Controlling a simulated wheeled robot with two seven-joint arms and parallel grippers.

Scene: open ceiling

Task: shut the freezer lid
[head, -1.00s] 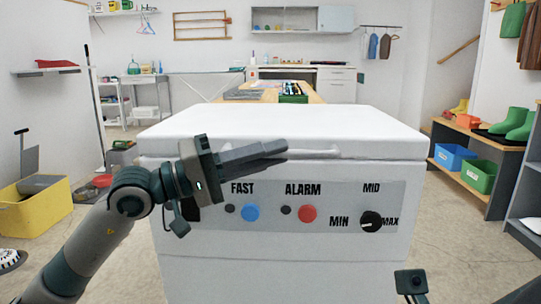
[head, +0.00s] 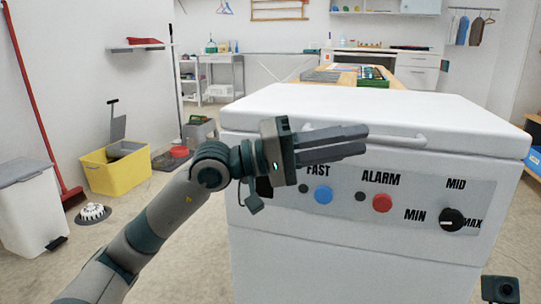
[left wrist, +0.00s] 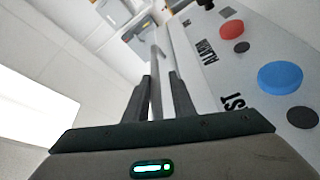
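The white freezer (head: 360,250) stands in front of me. Its lid (head: 400,106) lies level on top, with a thin seam and no clear gap along the front. A white bar handle (head: 400,140) runs along the lid's front edge. My left gripper (head: 365,140) is at the lid's front left, its fingers pointing right and overlapping the handle's left part in the head view. In the left wrist view the fingers (left wrist: 160,95) are apart with nothing clearly held; contact with the lid cannot be told. Only a small dark part of my right arm shows at bottom right.
The freezer's front panel has a blue button (head: 323,195), a red button (head: 382,203) and a dial (head: 451,219). A yellow bin (head: 115,172), a white bin (head: 30,212) and a red broom (head: 35,110) stand at left. A wooden table (head: 345,77) is behind the freezer.

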